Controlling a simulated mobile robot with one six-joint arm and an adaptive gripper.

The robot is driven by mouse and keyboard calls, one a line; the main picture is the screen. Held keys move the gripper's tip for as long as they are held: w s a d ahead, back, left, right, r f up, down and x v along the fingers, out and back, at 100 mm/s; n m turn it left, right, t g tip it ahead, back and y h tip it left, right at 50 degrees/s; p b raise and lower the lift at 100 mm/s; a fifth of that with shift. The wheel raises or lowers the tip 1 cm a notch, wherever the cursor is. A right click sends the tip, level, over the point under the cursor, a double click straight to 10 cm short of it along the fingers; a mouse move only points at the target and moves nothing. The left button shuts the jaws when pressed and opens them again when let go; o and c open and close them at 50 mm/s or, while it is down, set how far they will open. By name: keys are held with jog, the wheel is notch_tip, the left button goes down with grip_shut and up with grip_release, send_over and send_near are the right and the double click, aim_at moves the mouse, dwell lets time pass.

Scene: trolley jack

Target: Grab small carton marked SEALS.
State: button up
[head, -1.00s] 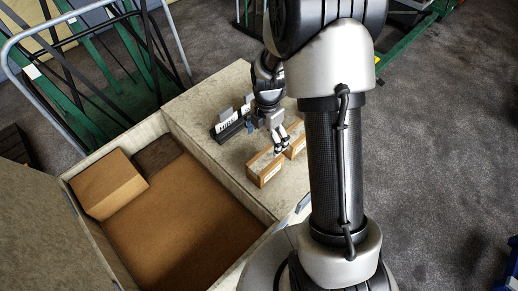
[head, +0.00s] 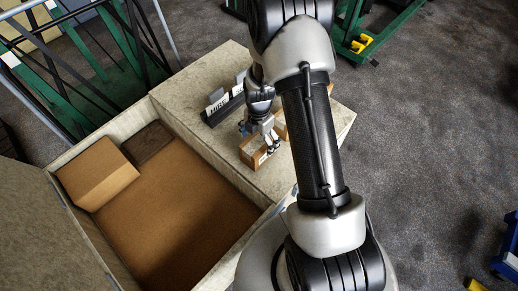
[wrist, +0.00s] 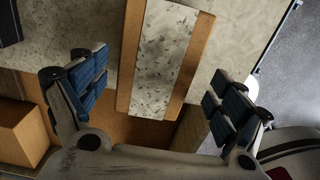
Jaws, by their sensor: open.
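I cannot read SEALS on either one. My gripper (head: 272,147) is open over the nearer carton. In the wrist view, one carton (wrist: 176,57) with a pale speckled strip along its top lies between the blue-padded fingers of my gripper (wrist: 160,95). Gaps show on both sides, so the fingers do not touch it.
The open bin (head: 170,215) has a brown floor and a larger box (head: 97,178) in its far left corner. A black holder with white cards (head: 222,107) stands behind the cartons. Green metal frames stand beyond.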

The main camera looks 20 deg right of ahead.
jog(key=f, duration=0.1)
jog(key=f+b, duration=0.1)
jog(key=f, duration=0.2)
jog(key=shift+w+d, duration=0.15)
jog(key=shift+w, duration=0.15)
jog(key=c, duration=1.5)
